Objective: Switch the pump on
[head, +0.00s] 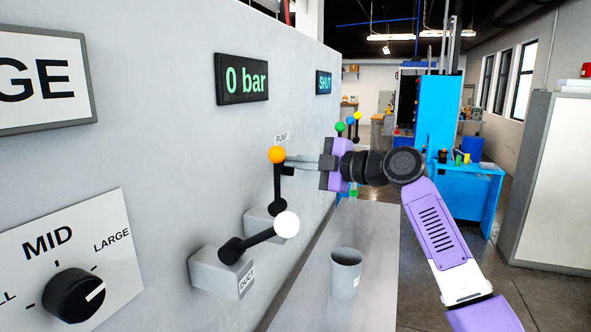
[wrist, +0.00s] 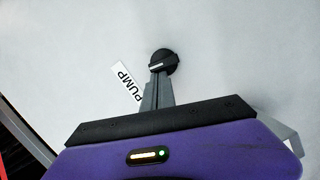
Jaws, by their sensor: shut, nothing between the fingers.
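The pump switch is a round black knob (wrist: 164,60) with a raised bar and a white mark, on the pale wall in the wrist view. The bar lies nearly crosswise there, its white mark towards the left. A white PUMP label (wrist: 126,79) is beside it; the label also shows in the head view (head: 282,138). My gripper (head: 289,161) is shut and empty, fingers pointing at the wall. In the wrist view its tips (wrist: 160,76) overlap the knob's edge; I cannot tell whether they touch. In the head view the knob is mostly hidden behind the orange ball and the fingers.
An orange-ball lever (head: 277,156) stands upright just before my fingertips. A white-ball lever (head: 286,225) on the DUCT box (head: 222,274) leans out. A grey cup (head: 345,273) stands on the bench (head: 375,232) below. The displays read "0 bar" (head: 241,79) and "SHUT" (head: 323,82).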

